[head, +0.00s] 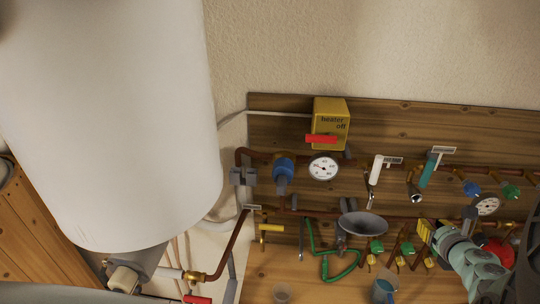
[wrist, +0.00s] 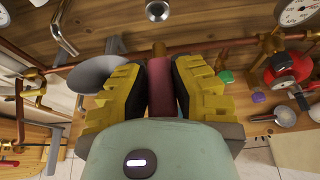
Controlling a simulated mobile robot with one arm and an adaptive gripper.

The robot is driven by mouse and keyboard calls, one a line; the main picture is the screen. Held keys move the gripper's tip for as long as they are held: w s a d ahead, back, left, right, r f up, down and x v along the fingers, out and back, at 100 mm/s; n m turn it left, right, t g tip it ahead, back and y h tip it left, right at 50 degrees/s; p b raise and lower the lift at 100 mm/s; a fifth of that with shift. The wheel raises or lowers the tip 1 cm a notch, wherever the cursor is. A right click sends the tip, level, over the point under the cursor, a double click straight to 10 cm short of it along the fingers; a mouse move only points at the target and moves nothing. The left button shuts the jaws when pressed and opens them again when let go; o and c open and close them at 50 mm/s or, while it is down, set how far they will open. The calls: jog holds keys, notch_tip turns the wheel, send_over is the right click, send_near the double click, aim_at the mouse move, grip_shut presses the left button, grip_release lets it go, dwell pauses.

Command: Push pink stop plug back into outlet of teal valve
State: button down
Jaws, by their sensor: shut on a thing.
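The teal valve (head: 428,170) is on the wooden board at the right in the head view, with a tag at its top and a metal spout (head: 415,196) at its lower end. My gripper (head: 424,230) is below that spout. In the wrist view my gripper (wrist: 160,88) is shut on the pink plug (wrist: 160,84), its black pads on both sides. A round metal spout end (wrist: 158,10) is farther up, apart from the plug. The plug is hidden in the head view.
A copper pipe (wrist: 215,44) runs across behind the plug. A grey funnel (head: 362,224) is left of my gripper. A red valve (wrist: 287,70) and a gauge (wrist: 298,10) are to the right. A white-handled valve (head: 376,168) stands left of the teal one.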

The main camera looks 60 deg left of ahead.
aim_at(425, 214)
jog(key=shift+f+b, duration=0.1)
jog(key=shift+b, duration=0.25)
jog(key=shift+w+a+b, duration=0.8)
jog(key=shift+w+a, duration=0.7)
jog(key=shift+a, duration=0.3)
jog(key=shift+b, duration=0.55)
jog(key=shift+w+a, duration=0.15)
jog(key=shift+w, duration=0.05)
dwell(0.5)
jog(key=shift+w+a+b, duration=0.55)
jog(key=shift+a, duration=0.1)
jog(key=shift+w+a+b, duration=0.35)
jog(key=shift+a+b, duration=0.05)
